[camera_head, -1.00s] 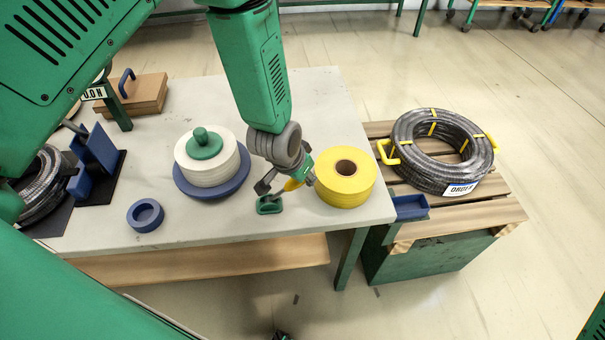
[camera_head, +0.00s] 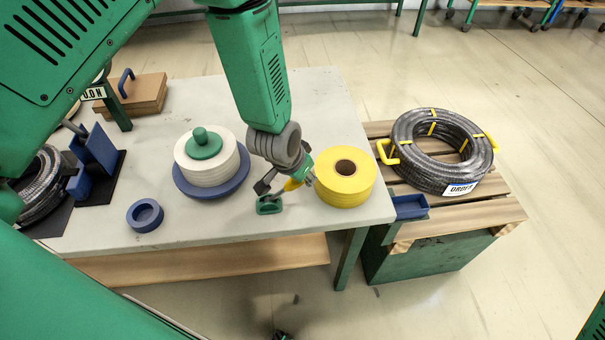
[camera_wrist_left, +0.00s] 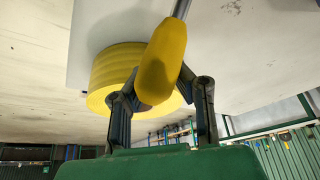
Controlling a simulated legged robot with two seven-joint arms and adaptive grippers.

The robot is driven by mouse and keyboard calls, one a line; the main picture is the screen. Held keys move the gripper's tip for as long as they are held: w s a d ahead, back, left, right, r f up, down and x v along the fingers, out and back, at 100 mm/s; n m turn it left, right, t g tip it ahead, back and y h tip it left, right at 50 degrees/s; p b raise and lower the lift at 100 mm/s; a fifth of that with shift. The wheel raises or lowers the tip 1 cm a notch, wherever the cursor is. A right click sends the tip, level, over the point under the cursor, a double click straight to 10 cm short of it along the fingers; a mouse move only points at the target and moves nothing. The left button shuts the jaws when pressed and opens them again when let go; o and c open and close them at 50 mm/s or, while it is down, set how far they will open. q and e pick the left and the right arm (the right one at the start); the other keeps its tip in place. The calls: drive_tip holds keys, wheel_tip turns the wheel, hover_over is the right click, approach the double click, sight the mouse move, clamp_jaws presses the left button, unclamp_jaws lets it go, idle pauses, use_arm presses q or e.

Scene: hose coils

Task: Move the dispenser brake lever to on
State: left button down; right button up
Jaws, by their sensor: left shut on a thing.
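My left gripper (camera_head: 292,183) is low over the right part of the grey table, between the white roll and the yellow roll. It is shut on a yellow handle (camera_wrist_left: 160,62), which joins a thin grey rod at the top of the left wrist view. This looks like the lever, but where the rod ends is hidden. A small green piece (camera_head: 269,205) sits on the table just beside the gripper. The yellow roll (camera_head: 354,187) stands close to the right of the gripper and also shows behind the handle in the left wrist view (camera_wrist_left: 112,68). My right gripper is not in view.
A white roll (camera_head: 212,170) with a green knob sits on a blue disc. A blue ring (camera_head: 145,216), blue stand (camera_head: 98,148) and brown box (camera_head: 140,93) lie further left. A dark hose coil (camera_head: 440,178) rests on a slatted pallet at right. The table's front edge is near.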

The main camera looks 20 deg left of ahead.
use_arm(q)
drive_tip(key=shift+s+d+f, duration=0.3)
drive_tip(key=shift+s+f, duration=0.1)
drive_tip(key=shift+s, duration=0.35)
drive_tip(key=c, duration=1.3)
unclamp_jaws()
drive_tip(key=shift+o, duration=0.2)
drive_tip(key=shift+s+d+r, duration=0.1)
drive_tip(key=shift+d+r, duration=0.05)
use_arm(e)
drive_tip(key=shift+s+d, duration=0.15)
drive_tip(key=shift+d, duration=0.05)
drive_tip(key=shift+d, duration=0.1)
use_arm(q)
drive_tip(key=shift+w+a, duration=0.2)
